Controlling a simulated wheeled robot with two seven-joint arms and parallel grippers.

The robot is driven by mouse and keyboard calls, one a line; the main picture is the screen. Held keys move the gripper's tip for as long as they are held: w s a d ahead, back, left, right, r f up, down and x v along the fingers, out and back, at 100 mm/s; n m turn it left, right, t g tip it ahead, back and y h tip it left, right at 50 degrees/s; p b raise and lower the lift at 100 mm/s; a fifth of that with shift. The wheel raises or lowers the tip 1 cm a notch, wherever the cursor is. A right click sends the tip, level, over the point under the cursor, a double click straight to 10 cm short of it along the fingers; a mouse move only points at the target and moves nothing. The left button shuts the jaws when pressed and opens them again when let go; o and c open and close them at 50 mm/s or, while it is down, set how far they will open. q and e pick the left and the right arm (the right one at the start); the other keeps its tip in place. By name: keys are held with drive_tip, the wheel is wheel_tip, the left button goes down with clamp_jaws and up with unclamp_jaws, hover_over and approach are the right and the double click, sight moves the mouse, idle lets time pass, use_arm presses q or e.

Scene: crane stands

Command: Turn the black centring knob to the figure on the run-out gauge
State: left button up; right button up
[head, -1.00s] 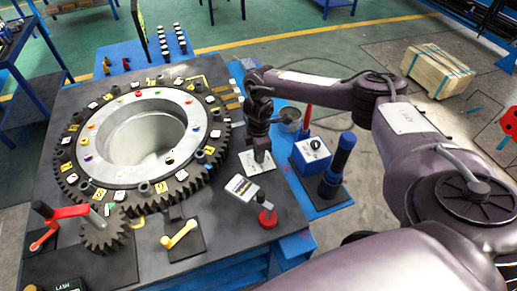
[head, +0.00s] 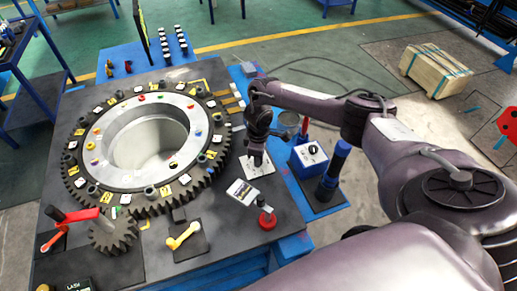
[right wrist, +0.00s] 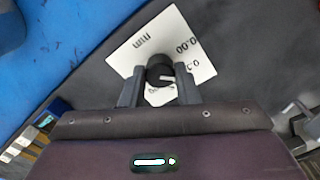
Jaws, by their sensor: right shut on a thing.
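The black centring knob (right wrist: 160,69) has a pale pointer line and stands on a white dial plate (right wrist: 193,47) in the right wrist view. The plate carries "mm" and figures, partly hidden by my fingers. My right gripper (right wrist: 158,88) has one finger on each side of the knob and is shut on it. In the head view my right gripper (head: 257,160) reaches down onto the plate (head: 260,175), and it hides the knob. A white card with dark print (head: 243,192) stands beside the plate, too small to read; I cannot tell if it is the run-out gauge. My left gripper is not in view.
A large toothed ring (head: 75,170) fills the table's left half, with a small gear (head: 115,235) and red crank at its front. A yellow lever (head: 182,236), a red-based post (head: 266,220) and a blue box with a knob (head: 308,158) stand nearby.

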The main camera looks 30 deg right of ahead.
drive_tip(key=shift+w+r, duration=0.1)
drive_tip(key=o, duration=1)
drive_tip(key=shift+c, duration=0.2)
wheel_tip(320, 180, up, 8)
drive_tip(key=shift+f+b, duration=0.1)
drive_tip(key=shift+b, duration=0.2)
